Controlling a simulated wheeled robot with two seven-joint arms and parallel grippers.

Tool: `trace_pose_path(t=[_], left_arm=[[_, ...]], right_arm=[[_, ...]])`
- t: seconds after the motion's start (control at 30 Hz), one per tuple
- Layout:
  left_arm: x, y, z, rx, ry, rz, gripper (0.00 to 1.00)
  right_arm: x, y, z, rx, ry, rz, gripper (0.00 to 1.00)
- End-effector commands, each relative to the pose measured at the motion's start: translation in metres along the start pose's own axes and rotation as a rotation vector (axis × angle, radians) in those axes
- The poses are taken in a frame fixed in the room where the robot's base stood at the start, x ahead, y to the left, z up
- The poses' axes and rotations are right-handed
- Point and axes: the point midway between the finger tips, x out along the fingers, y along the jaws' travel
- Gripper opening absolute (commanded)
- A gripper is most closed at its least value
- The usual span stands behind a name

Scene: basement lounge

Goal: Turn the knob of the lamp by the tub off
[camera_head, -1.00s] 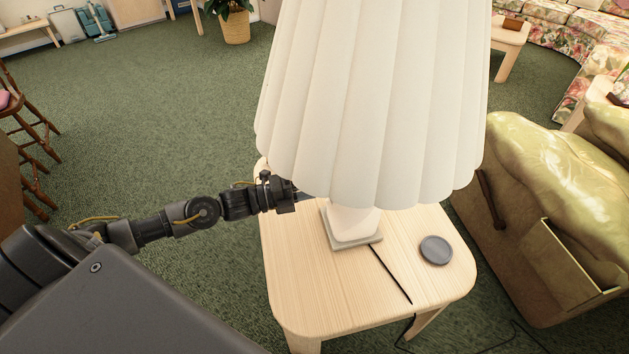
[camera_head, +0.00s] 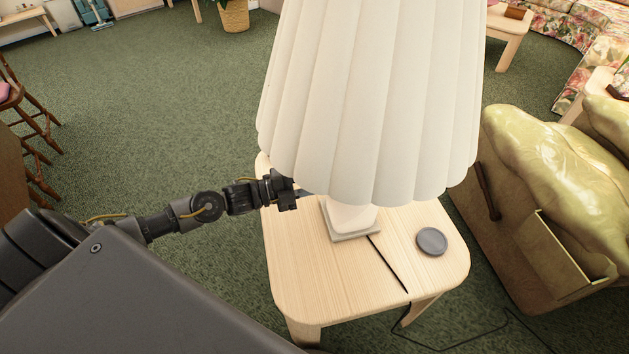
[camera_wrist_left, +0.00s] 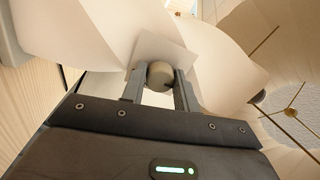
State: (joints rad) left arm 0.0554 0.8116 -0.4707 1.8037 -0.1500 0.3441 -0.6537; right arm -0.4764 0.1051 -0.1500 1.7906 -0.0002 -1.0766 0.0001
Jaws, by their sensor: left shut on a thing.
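The lamp has a large pleated white shade (camera_head: 370,95) and a pale body on a square base (camera_head: 352,228). It stands upright on a light wooden side table (camera_head: 315,275). My left gripper (camera_head: 300,192) reaches in under the left rim of the shade, and its fingertips are hidden there in the head view. In the left wrist view, the two fingers of my left gripper (camera_wrist_left: 160,88) are shut on a round beige knob (camera_wrist_left: 160,74) in front of the lamp's pale body. My right gripper is in neither view. No tub shows.
A grey round coaster (camera_head: 431,241) lies right of the lamp base, and a dark cord (camera_head: 388,264) crosses the tabletop. Green carpet (camera_head: 160,120) is open between.

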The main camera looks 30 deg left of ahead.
Motion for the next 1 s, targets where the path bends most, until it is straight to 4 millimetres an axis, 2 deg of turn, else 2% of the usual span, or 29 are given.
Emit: trace_pose_path(t=[0.13, 0.17, 0.3, 0.67, 0.77, 1.0], left_arm=[[0.0, -0.001, 0.001, 0.001, -0.002, -0.002, 0.07], [0.0, -0.001, 0.001, 0.001, -0.002, -0.002, 0.33], [0.0, -0.001, 0.001, 0.002, -0.001, -0.001, 0.51], [-0.006, 0.0, 0.0, 0.002, -0.001, 0.001, 0.52], [-0.019, 0.001, 0.0, 0.001, -0.002, 0.002, 0.52], [-0.067, 0.002, 0.0, 0.0, -0.002, 0.004, 0.52]], right_arm=[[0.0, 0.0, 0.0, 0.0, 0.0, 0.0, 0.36], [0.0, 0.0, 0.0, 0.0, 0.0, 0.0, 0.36], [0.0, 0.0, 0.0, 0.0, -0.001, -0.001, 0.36], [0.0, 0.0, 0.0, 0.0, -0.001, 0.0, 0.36], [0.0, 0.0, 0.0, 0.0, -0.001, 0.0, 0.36], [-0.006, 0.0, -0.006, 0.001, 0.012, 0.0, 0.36]])
